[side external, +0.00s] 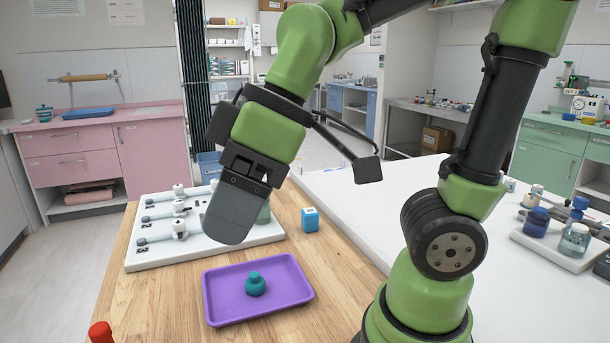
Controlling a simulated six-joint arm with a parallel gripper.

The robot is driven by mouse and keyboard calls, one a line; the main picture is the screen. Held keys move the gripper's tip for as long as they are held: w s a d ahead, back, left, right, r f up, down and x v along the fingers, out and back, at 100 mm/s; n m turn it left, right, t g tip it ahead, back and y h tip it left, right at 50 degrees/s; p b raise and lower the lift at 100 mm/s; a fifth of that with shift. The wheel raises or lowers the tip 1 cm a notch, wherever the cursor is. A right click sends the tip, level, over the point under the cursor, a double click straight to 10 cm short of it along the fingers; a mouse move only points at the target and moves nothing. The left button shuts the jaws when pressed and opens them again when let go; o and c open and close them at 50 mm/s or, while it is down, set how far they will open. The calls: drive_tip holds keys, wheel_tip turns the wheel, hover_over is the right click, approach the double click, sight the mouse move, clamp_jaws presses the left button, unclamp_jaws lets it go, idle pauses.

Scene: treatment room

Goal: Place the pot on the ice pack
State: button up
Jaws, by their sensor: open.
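A small teal pot-like object (255,285) with a rounded knob top stands upright on a purple tray (221,308) on the wooden table. I cannot clearly identify an ice pack on this table. A flat blue pad (88,113) lies on the far pink counter, next to a small teal lidded pot (44,113). My gripper (232,217) is open, pointing down above the table, behind and above the purple tray. It is seen from the side, so the gap between its fingers is hidden. It is apart from the teal object.
A white board (150,262) with several valve-like fittings lies behind the tray, partly hidden by my gripper. A pale green item (264,214) shows beside the finger. A red object (101,332) is at the front left.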

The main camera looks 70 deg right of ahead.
drive_tip(key=s+d+r+m+t+h, duration=0.1)
drive_tip(key=s+d+m, duration=0.4)
drive_tip(key=m, duration=0.5)
drive_tip(key=shift+d+r+t+h, duration=0.35)
drive_tip(key=shift+d+t+h, duration=0.35)
drive_tip(key=shift+t, duration=0.3)
